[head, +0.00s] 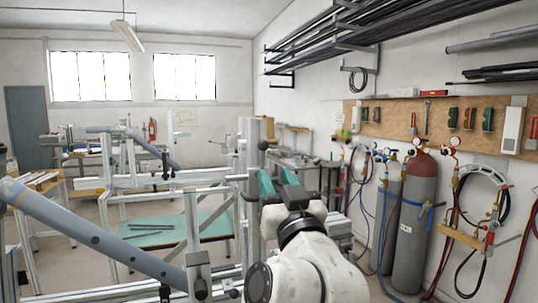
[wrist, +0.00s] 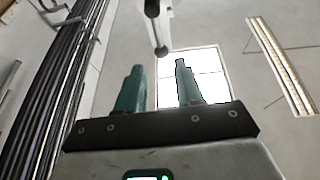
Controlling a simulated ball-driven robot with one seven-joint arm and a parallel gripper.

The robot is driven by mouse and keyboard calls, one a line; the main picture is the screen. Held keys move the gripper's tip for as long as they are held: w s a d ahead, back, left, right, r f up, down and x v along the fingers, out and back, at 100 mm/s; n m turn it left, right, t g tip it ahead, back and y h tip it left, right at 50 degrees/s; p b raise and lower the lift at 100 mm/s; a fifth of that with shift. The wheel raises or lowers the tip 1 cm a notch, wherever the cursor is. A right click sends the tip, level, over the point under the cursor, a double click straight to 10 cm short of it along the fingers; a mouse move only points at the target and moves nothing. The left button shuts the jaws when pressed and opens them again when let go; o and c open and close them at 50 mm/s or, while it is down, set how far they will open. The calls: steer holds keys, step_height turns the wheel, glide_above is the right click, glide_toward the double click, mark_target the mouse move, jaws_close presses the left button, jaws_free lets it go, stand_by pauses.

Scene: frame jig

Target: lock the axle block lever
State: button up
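My gripper (head: 274,174) points away from me, its two green fingers apart and nothing between them. It also shows in the wrist view (wrist: 158,66). A dark round knob (head: 263,145) shows just above the fingers, against the upright metal post of the jig (head: 250,215). In the wrist view a light rod with dark ends (wrist: 157,26) hangs above and beyond the fingertips, apart from them; it looks like the lever. A second dark knob (head: 250,197) sits lower on the post, left of the gripper. I cannot tell which knob belongs to the axle block lever.
A large grey-blue tube (head: 90,238) slants across the jig at the left. A green-topped table (head: 185,232) stands behind the rails. Gas cylinders (head: 415,210) and hoses line the right wall. Some open floor shows between the jig and the cylinders.

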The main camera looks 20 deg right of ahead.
mark_target(264, 153)
steer(key=p+x, duration=0.3)
steer(key=x, duration=0.7)
steer(key=shift+w, duration=0.25)
steer(key=shift+c, duration=0.2)
jaws_close()
